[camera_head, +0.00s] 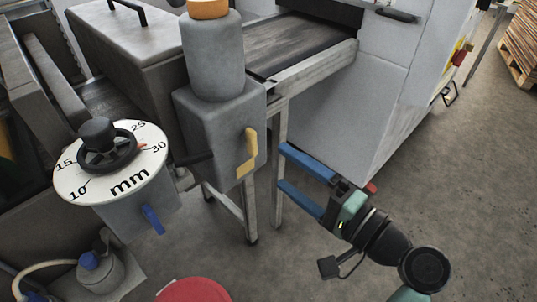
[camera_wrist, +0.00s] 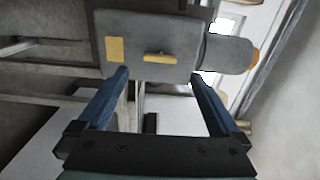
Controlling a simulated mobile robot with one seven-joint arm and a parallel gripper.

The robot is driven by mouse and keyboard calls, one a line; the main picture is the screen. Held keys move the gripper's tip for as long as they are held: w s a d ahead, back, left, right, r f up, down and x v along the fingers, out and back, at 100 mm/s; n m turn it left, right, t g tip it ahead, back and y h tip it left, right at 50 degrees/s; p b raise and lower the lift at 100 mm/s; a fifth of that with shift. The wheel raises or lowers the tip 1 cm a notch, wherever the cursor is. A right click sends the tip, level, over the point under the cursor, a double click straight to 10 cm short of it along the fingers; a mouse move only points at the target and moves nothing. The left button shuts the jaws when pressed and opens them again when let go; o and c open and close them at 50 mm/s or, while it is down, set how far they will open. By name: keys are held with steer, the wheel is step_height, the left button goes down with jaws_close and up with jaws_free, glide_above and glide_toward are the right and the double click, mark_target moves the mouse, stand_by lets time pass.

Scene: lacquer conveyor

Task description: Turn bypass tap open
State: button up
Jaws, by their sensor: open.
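A grey box-shaped unit (camera_head: 217,120) with a grey cylinder on top carries a yellow lever handle (camera_head: 249,145) on its side. The lever stands roughly upright, with a flat yellow plate (camera_head: 246,168) just below it. In the wrist view the lever (camera_wrist: 157,58) lies between the fingers' lines, beyond the tips, with the plate (camera_wrist: 115,50) to its left. A blue lever (camera_head: 153,219) hangs under the dial at left. I cannot tell from labels which lever is the bypass tap. My gripper (camera_head: 282,166) is open and empty, right of the yellow lever and apart from it.
A round white dial (camera_head: 70,183) marked mm with a black handwheel stands at left. A conveyor (camera_head: 305,45) and its metal legs are behind the unit. A white cabinet (camera_head: 340,110) stands behind my gripper. A red round object (camera_head: 195,291) is at the bottom.

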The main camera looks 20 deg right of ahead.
steer(key=shift+v, duration=2.2)
